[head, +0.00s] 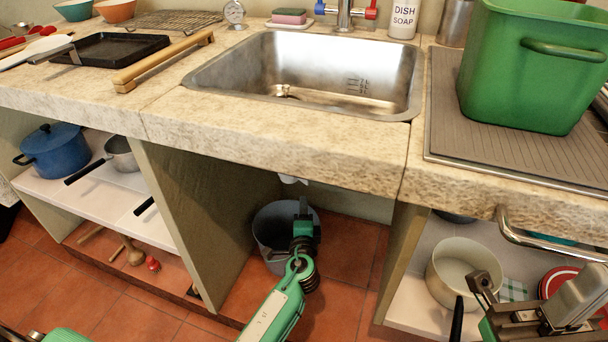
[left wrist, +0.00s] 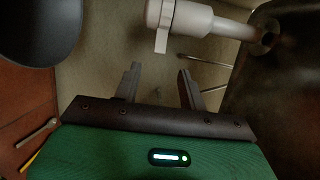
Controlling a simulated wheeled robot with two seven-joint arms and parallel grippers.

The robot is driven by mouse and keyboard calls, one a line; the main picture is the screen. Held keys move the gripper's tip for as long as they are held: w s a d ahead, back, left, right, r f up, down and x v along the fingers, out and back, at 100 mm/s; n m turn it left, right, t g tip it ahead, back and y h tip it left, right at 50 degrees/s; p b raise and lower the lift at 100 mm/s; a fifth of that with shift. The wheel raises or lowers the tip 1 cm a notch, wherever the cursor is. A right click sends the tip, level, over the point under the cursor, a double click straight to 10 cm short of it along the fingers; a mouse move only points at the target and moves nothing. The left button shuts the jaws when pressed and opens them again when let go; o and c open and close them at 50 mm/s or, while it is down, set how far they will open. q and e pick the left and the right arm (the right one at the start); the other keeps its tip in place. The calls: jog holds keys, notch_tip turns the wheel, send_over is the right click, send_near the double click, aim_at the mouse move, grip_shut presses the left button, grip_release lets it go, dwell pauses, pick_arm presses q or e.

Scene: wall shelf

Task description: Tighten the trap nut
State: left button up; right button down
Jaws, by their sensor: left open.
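The pale trap shows in the left wrist view at the top, and its pipe (left wrist: 230,28) runs right to a dark round fitting. The trap nut (left wrist: 166,14) looks like a pale collar with a flat tab pointing toward my fingers. My left gripper (left wrist: 158,73) is open and empty, with the nut just beyond the fingertips, apart from them. In the head view my left gripper (head: 304,213) is under the sink, and only a white bit of the trap (head: 291,180) shows below the counter edge. My right gripper (head: 485,287) is at the lower right; its opening is unclear.
A grey bucket (head: 268,238) stands on the tiled floor under the sink (head: 300,75), close to my left gripper. Cabinet panels (head: 195,215) flank the space, and the stone counter (head: 270,135) overhangs it. A pot (head: 452,262) sits on the right shelf near my right gripper.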

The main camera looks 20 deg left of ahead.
pick_arm(q)
jog(key=b+x, duration=0.3)
jog(key=x, duration=1)
grip_shut()
